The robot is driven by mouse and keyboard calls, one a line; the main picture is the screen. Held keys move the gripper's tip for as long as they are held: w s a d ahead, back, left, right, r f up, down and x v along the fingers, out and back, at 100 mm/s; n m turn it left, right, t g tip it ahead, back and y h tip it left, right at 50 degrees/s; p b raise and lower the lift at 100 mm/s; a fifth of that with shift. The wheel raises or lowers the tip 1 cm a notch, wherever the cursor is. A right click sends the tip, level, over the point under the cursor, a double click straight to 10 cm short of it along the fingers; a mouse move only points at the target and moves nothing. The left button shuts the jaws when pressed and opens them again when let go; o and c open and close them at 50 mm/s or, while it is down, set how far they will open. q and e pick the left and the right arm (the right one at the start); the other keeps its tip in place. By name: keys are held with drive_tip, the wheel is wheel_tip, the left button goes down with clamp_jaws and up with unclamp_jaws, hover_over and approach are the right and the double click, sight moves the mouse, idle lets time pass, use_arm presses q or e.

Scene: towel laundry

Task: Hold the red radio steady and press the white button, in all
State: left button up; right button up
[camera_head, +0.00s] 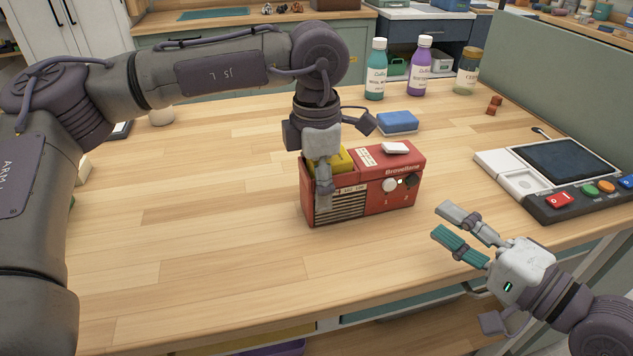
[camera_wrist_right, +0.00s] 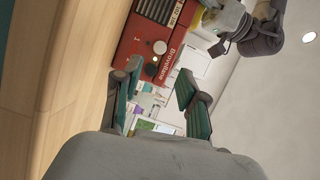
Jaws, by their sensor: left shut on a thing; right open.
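The red radio (camera_head: 360,200) stands upright on the wooden table, with a speaker grille on its left front and a white and a black knob at its right front. The white button (camera_head: 396,148) sits on the right part of its top. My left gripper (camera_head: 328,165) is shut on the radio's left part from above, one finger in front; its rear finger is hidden. My right gripper (camera_head: 447,223) is open and empty, apart from the radio, at its right front. In the right wrist view the radio (camera_wrist_right: 128,45) lies beyond the open fingers (camera_wrist_right: 160,95); the button is not clear there.
A console with a screen and coloured buttons (camera_head: 550,175) lies to the right. A blue sponge-like block (camera_head: 398,122), a teal bottle (camera_head: 376,72), a purple bottle (camera_head: 420,70) and a jar (camera_head: 467,75) stand behind. The table is clear at the left front.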

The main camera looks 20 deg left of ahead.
clamp_jaws()
idle(1.3)
